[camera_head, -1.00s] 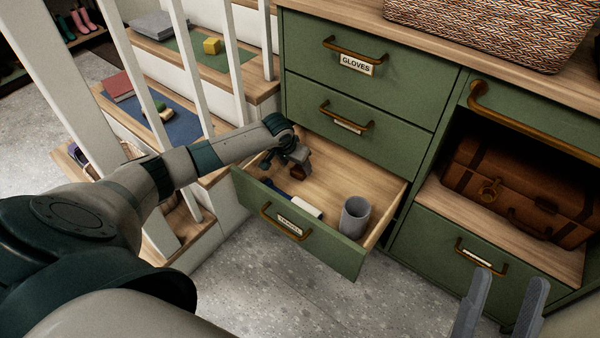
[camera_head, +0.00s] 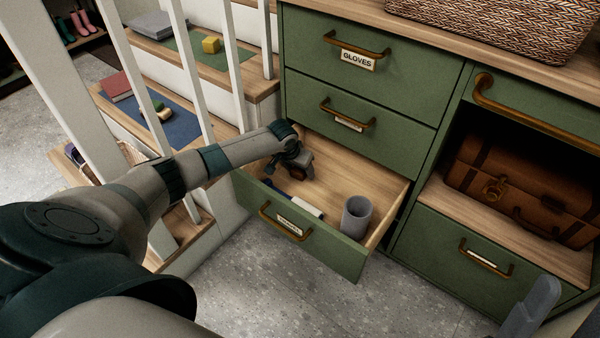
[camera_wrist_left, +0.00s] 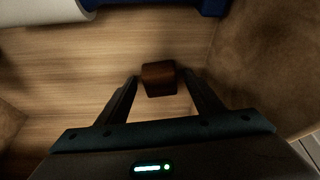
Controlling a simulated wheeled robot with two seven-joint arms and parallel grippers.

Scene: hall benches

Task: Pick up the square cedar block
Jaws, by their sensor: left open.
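The square cedar block (camera_wrist_left: 158,78) is a small red-brown block on the wooden floor of the open drawer. In the left wrist view it sits between the two fingers of my left gripper (camera_wrist_left: 160,92), near their tips. The fingers are open, with a small gap on each side of the block. In the head view my left gripper (camera_head: 290,176) reaches down into the back left of the drawer and mostly hides the block. My right gripper (camera_head: 527,310) shows at the bottom right, partly cut off; its opening is unclear.
The open green drawer (camera_head: 330,253) also holds a grey cup (camera_head: 356,217), a white roll-like thing (camera_head: 306,208) and something blue. Closed drawers (camera_head: 375,65) rise behind it. White railing posts (camera_head: 190,70) stand left, beside my left arm. A brown suitcase (camera_head: 525,190) lies right.

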